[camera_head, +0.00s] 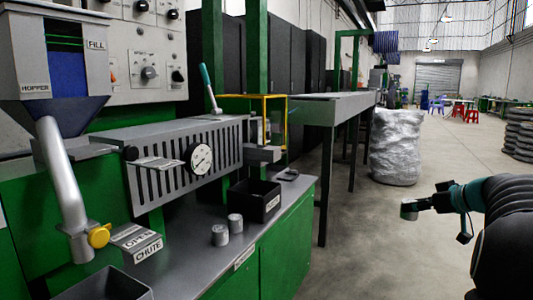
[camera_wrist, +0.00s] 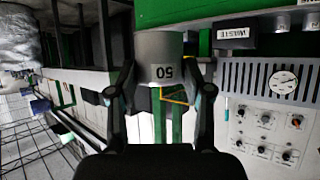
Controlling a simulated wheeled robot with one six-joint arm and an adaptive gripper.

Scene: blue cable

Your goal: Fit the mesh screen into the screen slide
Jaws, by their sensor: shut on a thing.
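My gripper (camera_head: 424,204) is at the right in the head view, out over the open floor and apart from the machine. It is shut on a short grey cylinder (camera_head: 409,209). In the wrist view this cylinder (camera_wrist: 159,58) sits between the two fingers and bears an upside-down "50" label; I cannot tell whether it is the mesh screen. A grey block (camera_head: 263,154) at the right end of the slotted barrel, by a yellow frame (camera_head: 285,118), may be the screen slide. Two similar grey cylinders (camera_head: 220,236) (camera_head: 235,223) stand on the bench.
A black waste bin (camera_head: 255,201) stands on the grey bench top (camera_head: 205,268), beside the two cylinders. A hopper (camera_head: 55,70), a pipe with a yellow knob (camera_head: 98,236) and a dial (camera_head: 200,158) are at left. A long table (camera_head: 330,108) runs behind; the floor between is clear.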

